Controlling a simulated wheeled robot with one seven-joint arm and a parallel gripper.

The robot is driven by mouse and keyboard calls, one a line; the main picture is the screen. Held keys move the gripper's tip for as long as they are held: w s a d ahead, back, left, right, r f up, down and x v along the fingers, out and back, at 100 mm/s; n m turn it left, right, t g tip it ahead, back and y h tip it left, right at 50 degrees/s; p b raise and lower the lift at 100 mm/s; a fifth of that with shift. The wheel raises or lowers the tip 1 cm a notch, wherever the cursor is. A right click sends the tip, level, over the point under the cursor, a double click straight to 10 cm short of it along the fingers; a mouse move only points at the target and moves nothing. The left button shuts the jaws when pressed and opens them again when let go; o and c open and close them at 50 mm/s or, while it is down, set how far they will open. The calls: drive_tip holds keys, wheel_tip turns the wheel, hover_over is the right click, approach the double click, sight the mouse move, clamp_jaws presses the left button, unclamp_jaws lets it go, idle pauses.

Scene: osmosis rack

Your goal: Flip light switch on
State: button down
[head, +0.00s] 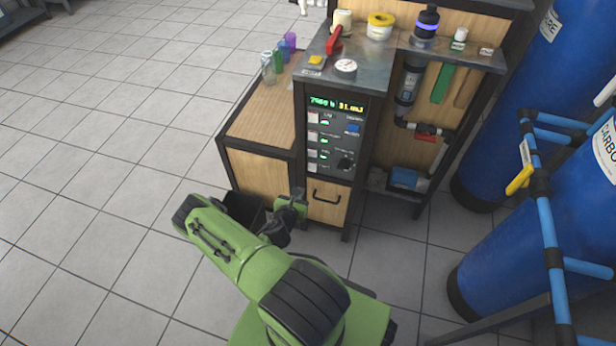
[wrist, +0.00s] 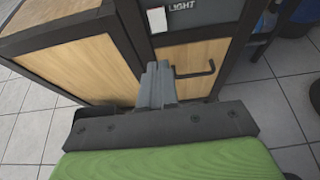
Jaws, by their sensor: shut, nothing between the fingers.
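The white light switch (wrist: 157,20) is at the top of the wrist view, beside the printed word LIGHT. In the head view it appears to be the lowest white switch (head: 312,168) on the dark control panel (head: 333,105). I cannot tell its position from its face. My gripper (wrist: 158,68) is shut and empty, its fingertips together. In the wrist view the fingertips lie below the switch, in front of the wooden drawer front, apart from the switch. In the head view my gripper (head: 299,195) is at the left edge of that drawer front.
Several other switches sit above on the panel. A black handle (wrist: 200,72) sticks out from the drawer front (head: 328,204) to the right of my fingers. A low wooden cabinet (head: 262,172) stands left. Blue tanks (head: 520,255) and pipes stand right. Left floor is clear.

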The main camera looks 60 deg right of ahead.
sight(312, 168)
drive_tip(key=b+x, duration=0.1)
drive_tip(key=x, duration=0.3)
drive_tip(key=b+x, duration=0.1)
drive_tip(key=x, duration=0.2)
drive_tip(key=r+b+x, duration=0.1)
drive_tip(key=b+x, duration=0.1)
drive_tip(key=x, duration=0.2)
drive_tip(key=shift+w+d+f, duration=0.1)
drive_tip(key=shift+w+d, duration=0.05)
drive_tip(key=shift+d, duration=0.35)
drive_tip(key=shift+w, duration=0.15)
drive_tip(key=shift+s, duration=0.3)
drive_tip(key=shift+w, duration=0.1)
drive_tip(key=shift+r+p, duration=0.75)
drive_tip(key=shift+r, duration=0.1)
